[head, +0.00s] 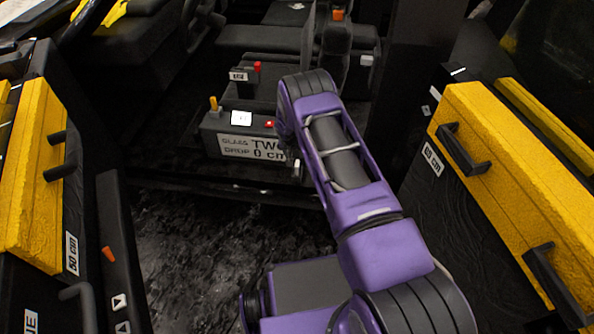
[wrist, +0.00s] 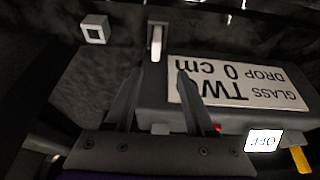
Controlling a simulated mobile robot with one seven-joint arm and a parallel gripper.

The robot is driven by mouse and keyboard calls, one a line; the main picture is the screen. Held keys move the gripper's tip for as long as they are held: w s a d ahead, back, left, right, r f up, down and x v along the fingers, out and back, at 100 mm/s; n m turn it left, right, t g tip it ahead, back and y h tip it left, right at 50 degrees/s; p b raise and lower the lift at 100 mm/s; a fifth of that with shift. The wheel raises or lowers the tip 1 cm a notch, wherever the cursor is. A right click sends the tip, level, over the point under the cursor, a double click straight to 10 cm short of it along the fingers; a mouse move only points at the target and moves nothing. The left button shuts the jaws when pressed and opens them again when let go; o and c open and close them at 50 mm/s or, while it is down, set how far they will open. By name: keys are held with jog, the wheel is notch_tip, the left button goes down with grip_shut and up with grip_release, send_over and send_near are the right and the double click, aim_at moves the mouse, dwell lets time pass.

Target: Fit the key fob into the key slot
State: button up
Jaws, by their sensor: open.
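A small pale upright piece with a grey cap (wrist: 156,42), which looks like the key fob, shows in the wrist view beyond my fingertips, beside the sign. A pale square frame with a dark centre (wrist: 93,29), which looks like the key slot, lies to its left in the wrist view. My gripper (wrist: 155,85) is open, its two dark fingers on either side of the line to the pale piece. I see no contact. In the head view my arm's end (head: 290,150) is at the right end of the console and hides most of this area.
A red-topped lever (head: 257,76) stands behind. Yellow-trimmed door panels with handles flank both sides (head: 520,150). The dark floor (head: 200,240) is open in front.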

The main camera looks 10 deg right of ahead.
aim_at(297, 163)
jog(key=b+x, duration=0.1)
jog(key=x, duration=0.4)
jog(key=shift+w+f, duration=0.15)
jog(key=shift+f, duration=0.2)
jog(key=x, duration=0.1)
jog(key=b+x, duration=0.1)
jog(key=x, duration=0.1)
jog(key=b+x, duration=0.1)
jog(key=shift+s+d+f, duration=0.2)
jog(key=shift+d+f, duration=0.15)
jog(key=shift+d, duration=0.05)
jog(key=shift+w+f, duration=0.15)
jog(key=shift+f, duration=0.15)
grip_shut()
